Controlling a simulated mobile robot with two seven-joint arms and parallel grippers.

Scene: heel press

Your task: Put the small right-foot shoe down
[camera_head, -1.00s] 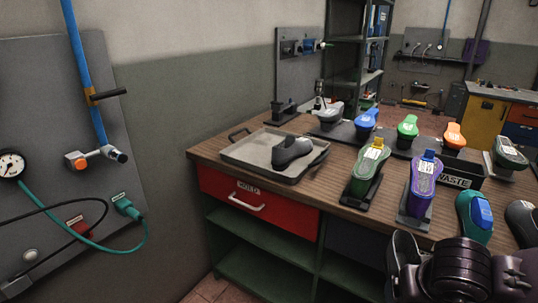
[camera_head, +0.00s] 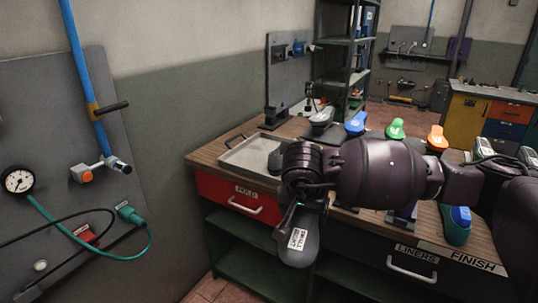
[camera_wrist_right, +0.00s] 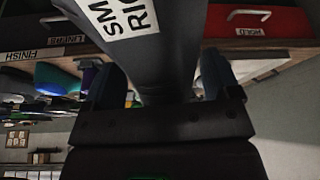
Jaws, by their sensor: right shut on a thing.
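My right gripper (camera_head: 300,202) is shut on a dark grey shoe form (camera_head: 299,246), the small right-foot shoe, with a white label. It hangs toe down in front of the workbench, beside the red drawer and clear of the bench top. In the right wrist view the shoe (camera_wrist_right: 160,50) runs between the two fingers; its label shows "SM" and "RI". My left gripper is not in view.
A shallow metal tray (camera_head: 240,153) lies on the wooden bench at its left end. Part of a dark shape shows in it, mostly behind my arm. Blue (camera_head: 356,123), green (camera_head: 396,128) and orange (camera_head: 437,138) shoe forms stand farther back. A FINISH strip (camera_head: 462,259) marks the bench's front right.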

